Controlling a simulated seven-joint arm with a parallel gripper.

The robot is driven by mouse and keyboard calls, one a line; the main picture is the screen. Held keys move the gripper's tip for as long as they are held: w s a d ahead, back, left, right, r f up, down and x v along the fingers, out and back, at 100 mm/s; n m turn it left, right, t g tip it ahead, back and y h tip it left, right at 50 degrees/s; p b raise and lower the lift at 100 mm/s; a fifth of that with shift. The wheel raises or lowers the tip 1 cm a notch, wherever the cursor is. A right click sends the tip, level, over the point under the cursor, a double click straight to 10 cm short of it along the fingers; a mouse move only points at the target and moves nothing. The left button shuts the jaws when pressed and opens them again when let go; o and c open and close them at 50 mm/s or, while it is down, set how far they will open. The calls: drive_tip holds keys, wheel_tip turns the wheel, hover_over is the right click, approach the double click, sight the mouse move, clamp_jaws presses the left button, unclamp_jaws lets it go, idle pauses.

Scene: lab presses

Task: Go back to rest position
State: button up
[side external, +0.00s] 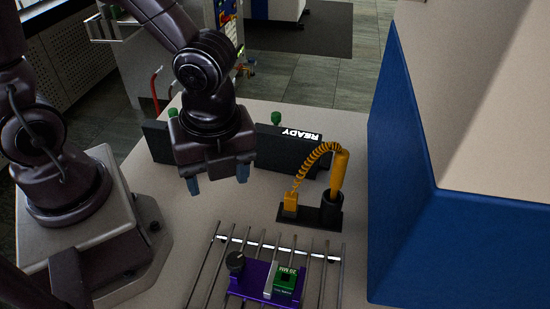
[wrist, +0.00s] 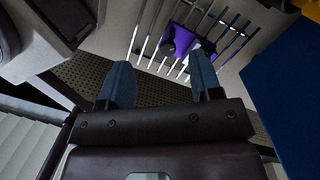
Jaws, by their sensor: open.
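My gripper (side external: 217,181) hangs above the table in the side external view, fingers pointing down and spread apart. Nothing is between the fingers. In the wrist view its two blue-grey fingertips (wrist: 160,78) are wide apart, also empty. The gripper is in front of a dark block with a "READY" label (side external: 301,134) and to the left of the yellow coiled-cord tool. It is clear of the table and touches nothing that I can see.
A metal rod rack (side external: 215,262) holds a purple fixture (side external: 254,280) with a black knob and green block (side external: 286,281). A yellow coiled-cord tool (side external: 338,172) stands in a black holder. A large blue and beige machine (side external: 420,190) walls off the right. The table between gripper and rack is clear.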

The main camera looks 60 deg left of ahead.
drive_tip(key=a+r+n+t+h, duration=0.1)
drive_tip(key=a+r+n+t, duration=0.4)
drive_tip(key=a+r+n, duration=0.8)
drive_tip(key=r+n, duration=0.1)
drive_tip(key=n, duration=0.6)
drive_tip(key=shift+s+a+r+t, duration=0.15)
drive_tip(key=shift+s+r+t, duration=0.1)
drive_tip(key=shift+r+t, duration=0.15)
idle(3.9)
